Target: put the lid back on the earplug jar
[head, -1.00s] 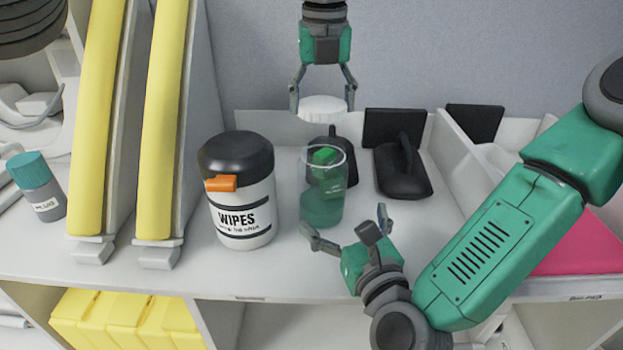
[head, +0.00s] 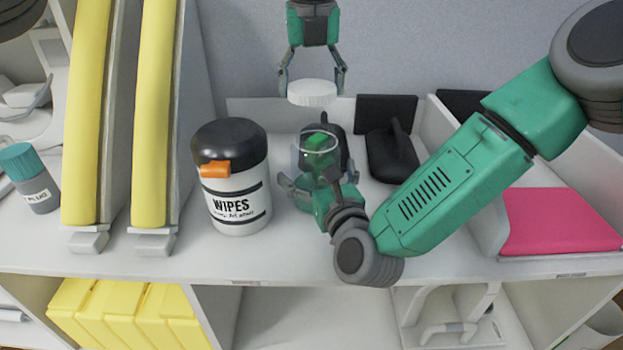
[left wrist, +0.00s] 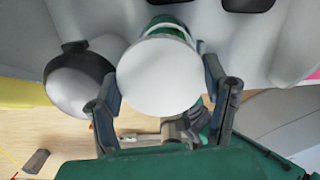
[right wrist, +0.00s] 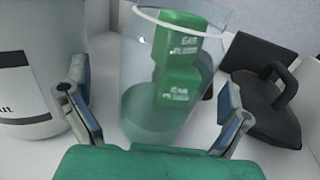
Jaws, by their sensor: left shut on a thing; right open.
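The white round lid (head: 312,92) is held between the fingers of my left gripper (head: 312,84), above and behind the jar. In the left wrist view the lid (left wrist: 158,77) fills the space between the fingers and partly covers the jar below. The clear earplug jar (head: 318,150) stands upright and open on the shelf, with green earplug packs (right wrist: 178,68) inside. My right gripper (right wrist: 155,120) is open, its fingers spread on either side of the jar's lower part in the right wrist view. In the head view my right gripper (head: 310,188) partly hides the jar's base.
A wipes canister (head: 232,185) with a black lid stands close left of the jar. Black handled objects (head: 392,155) lie behind and right of it. Yellow-edged holders (head: 155,120) and a small teal-capped bottle (head: 30,180) are farther left. A pink pad (head: 560,220) lies at right.

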